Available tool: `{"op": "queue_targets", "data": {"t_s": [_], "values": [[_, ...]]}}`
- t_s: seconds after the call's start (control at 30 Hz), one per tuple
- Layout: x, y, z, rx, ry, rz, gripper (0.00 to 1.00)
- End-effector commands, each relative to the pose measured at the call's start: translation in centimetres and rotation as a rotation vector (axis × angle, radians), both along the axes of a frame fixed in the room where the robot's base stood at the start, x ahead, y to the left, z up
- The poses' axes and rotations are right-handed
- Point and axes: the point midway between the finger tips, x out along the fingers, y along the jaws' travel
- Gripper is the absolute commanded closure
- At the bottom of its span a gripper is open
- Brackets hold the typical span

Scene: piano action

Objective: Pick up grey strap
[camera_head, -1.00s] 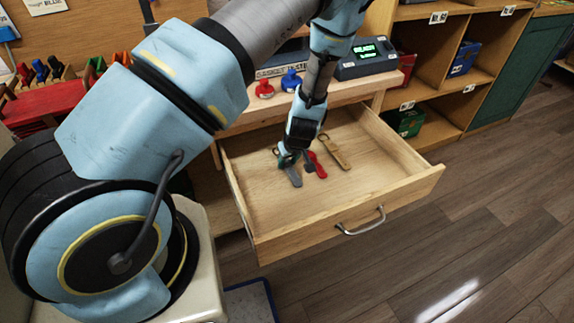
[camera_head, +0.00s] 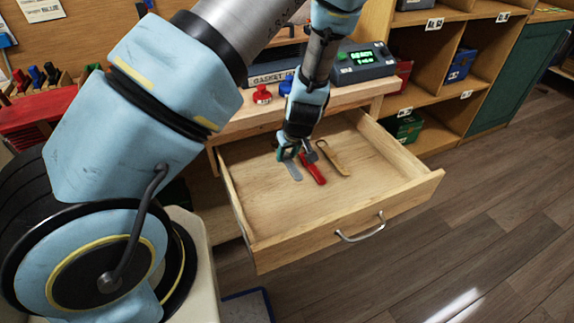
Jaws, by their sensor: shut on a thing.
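The grey strap (camera_head: 293,171) is a short flat strip in the left part of the open wooden drawer (camera_head: 262,205). My gripper (camera_head: 295,156) is over the drawer, pointing down, and shut on the upper end of the grey strap. The strap's lower end sticks out below the jaws; whether it touches the drawer floor I cannot tell. A red strap (camera_head: 313,172) lies just right of the jaws, and a tan strap (camera_head: 335,160) lies further right. My gripper hides the far ends of the grey and red straps.
The drawer's walls and front with its metal handle (camera_head: 360,229) surround the straps. The drawer's right and front floor is bare. On the bench above stand a red knob (camera_head: 262,94) and a dark box with a green display (camera_head: 364,64). Shelves (camera_head: 440,110) stand at the right.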

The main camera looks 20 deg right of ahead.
Motion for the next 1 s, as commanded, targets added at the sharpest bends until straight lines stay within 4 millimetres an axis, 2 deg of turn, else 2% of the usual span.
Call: {"op": "queue_targets", "data": {"t_s": [0.07,0.27,0.47,0.7,0.8,1.0], "values": [[0.0,-0.2,1.5,-0.003,-0.003,-0.002,1.0],[0.2,-3.6,1.4,0.001,-0.003,-0.009,1.0],[0.7,-8.3,1.3,0.001,-0.004,-0.009,1.0],[1.2,-14.8,1.3,0.0,-0.003,-0.007,1.0],[1.4,-16.7,1.3,0.0,-0.003,-0.005,1.0],[1.7,-19.0,1.4,0.0,-0.002,-0.002,1.0]]}}
